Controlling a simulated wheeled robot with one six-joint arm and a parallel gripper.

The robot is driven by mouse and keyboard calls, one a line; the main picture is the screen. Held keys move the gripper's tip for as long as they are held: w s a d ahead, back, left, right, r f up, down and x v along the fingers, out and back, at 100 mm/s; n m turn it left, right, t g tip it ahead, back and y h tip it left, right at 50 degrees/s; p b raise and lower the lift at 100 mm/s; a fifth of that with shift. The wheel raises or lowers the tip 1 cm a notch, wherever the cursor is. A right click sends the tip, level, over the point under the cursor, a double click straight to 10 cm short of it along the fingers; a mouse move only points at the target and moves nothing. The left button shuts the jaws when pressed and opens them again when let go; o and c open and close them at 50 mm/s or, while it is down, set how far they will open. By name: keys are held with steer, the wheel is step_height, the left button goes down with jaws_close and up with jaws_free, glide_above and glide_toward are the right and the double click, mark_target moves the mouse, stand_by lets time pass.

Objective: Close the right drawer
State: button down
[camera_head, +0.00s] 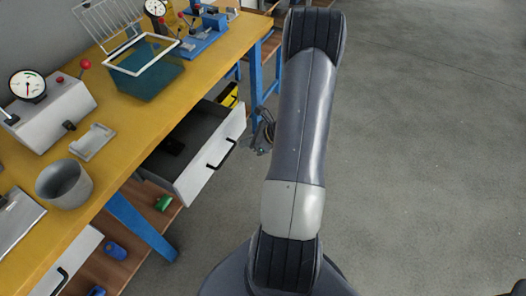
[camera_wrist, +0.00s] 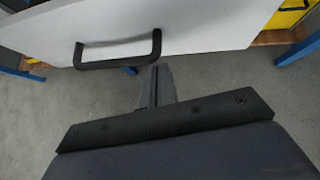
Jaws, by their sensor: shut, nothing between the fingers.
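The right drawer (camera_head: 210,160) stands pulled out from under the yellow workbench. It has a white front, a black bar handle (camera_head: 222,154) and a dark interior with a small dark item inside. In the wrist view its white front (camera_wrist: 200,27) and black handle (camera_wrist: 120,50) fill the top. My gripper (camera_head: 262,137) is just right of the drawer front in the head view, partly hidden by my arm. In the wrist view the fingers of my gripper (camera_wrist: 156,78) are shut and empty, pointing at the front just below the handle's right end. Contact cannot be told.
The yellow workbench (camera_head: 130,125) carries a grey cup (camera_head: 64,184), a gauge device (camera_head: 50,108) and a teal bin (camera_head: 145,75). A left drawer (camera_head: 68,262) shows at the lower left. Blue bench legs (camera_head: 142,225) stand beside the open drawer. The grey floor (camera_head: 430,150) is clear at right.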

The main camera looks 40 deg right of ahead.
steer(key=b, duration=0.2)
glide_above(206, 137)
steer(key=shift+s+d, duration=0.15)
steer(key=shift+s, duration=0.25)
steer(key=shift+w, duration=0.5)
steer(key=shift+r, duration=0.1)
